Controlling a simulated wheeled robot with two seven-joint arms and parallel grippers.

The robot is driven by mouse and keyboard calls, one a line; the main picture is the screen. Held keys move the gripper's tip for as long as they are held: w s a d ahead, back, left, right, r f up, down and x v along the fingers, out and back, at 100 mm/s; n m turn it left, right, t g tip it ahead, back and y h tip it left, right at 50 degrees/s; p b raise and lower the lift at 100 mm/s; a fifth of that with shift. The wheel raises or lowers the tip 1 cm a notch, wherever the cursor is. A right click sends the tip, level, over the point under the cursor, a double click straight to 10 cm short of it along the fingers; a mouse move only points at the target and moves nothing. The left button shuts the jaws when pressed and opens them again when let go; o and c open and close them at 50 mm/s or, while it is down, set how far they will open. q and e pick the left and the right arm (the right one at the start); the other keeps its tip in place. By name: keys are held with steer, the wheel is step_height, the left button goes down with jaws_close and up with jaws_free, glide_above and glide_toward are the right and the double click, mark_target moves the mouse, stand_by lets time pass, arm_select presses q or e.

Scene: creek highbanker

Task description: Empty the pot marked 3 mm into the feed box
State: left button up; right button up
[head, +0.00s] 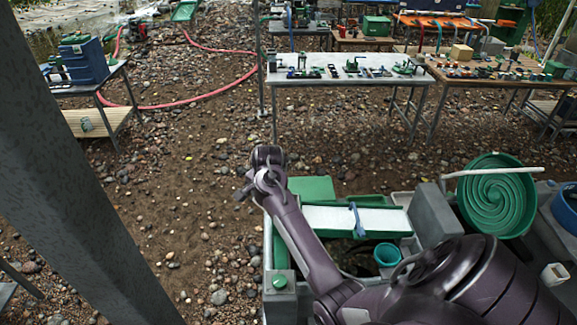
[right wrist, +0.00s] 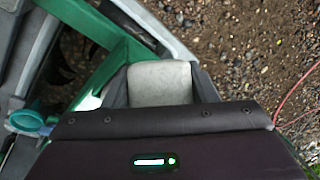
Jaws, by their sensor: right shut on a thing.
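My right gripper (head: 262,172) reaches out over the gravel, just left of the green-framed unit. I cannot tell for sure which part is the feed box. My left gripper is out of view.
The unit has a green lid (head: 312,189) and a white panel (head: 330,219) with a blue-handled tool (head: 356,218). A green spiral pan (head: 497,196) stands at right. A white table (head: 345,75) with small items is at the back. A red hose (head: 190,103) lies on open gravel.

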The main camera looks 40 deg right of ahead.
steer(key=shift+h, duration=0.7)
steer(key=shift+w+d+h, duration=0.1)
steer(key=shift+h, duration=0.5)
steer(key=h, duration=0.2)
steer(key=shift+f+n+h, duration=0.2)
steer(key=shift+n+h, duration=0.1)
steer(key=shift+h, duration=0.1)
steer(key=shift+d+f+t+h, duration=0.1)
steer(key=shift+f+t+h, duration=0.15)
steer(key=shift+h, duration=0.85)
steer(key=shift+d+f+n+h, duration=0.3)
steer(key=shift+d+h, duration=0.25)
steer(key=shift+h, duration=0.55)
steer(key=shift+f+t, duration=0.15)
steer(key=shift+t, duration=0.1)
steer(key=shift+d+f+h, duration=0.15)
steer(key=shift+f+h, duration=0.05)
steer(key=shift+h, duration=0.4)
steer(key=shift+d+f+h, duration=0.15)
steer(key=shift+h, duration=0.45)
steer(key=a+r, duration=0.4)
steer(key=a, duration=0.1)
steer(key=shift+s, duration=0.2)
